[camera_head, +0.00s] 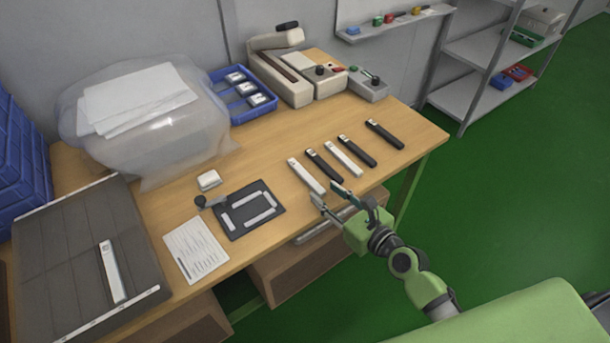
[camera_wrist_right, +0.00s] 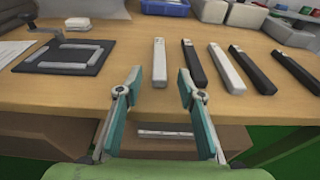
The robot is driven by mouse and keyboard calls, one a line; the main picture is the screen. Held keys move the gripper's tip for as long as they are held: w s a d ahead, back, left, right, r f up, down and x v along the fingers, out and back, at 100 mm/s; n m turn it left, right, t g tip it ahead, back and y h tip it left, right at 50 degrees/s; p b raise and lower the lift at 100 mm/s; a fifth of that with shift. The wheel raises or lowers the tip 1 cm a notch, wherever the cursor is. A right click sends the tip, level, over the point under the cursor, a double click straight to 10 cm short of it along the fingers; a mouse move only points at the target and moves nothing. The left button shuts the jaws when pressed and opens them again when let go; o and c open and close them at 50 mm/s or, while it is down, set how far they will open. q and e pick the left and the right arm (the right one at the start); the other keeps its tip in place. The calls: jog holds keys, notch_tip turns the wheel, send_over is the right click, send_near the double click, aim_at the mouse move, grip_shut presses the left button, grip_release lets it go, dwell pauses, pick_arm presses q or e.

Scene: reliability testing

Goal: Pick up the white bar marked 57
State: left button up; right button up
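Two white bars lie among black bars in a row on the wooden table. The left white bar (camera_head: 306,176) is at the left end of the row, and the other white bar (camera_head: 343,158) lies between two black bars. In the right wrist view the left white bar (camera_wrist_right: 159,63) is ahead of the fingers and the other white bar (camera_wrist_right: 226,68) is to the right. The number 57 is too small to read on either. My right gripper (camera_head: 333,200) is open and empty at the table's front edge, just short of the left white bar. My left gripper is not in view.
Black bars (camera_head: 324,166) lie close beside the white ones. A dark fixture plate (camera_head: 232,228) and a paper sheet (camera_head: 196,250) are left of the row. A third white bar (camera_head: 113,272) lies on the grey board (camera_head: 62,262). Blue tray (camera_head: 238,116) and devices stand behind.

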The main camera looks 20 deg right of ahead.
aim_at(308, 177)
jog(key=shift+r+x, duration=0.15)
jog(key=shift+x, duration=1.7)
jog(key=shift+r+x, duration=0.15)
jog(key=shift+x, duration=1.75)
grip_shut()
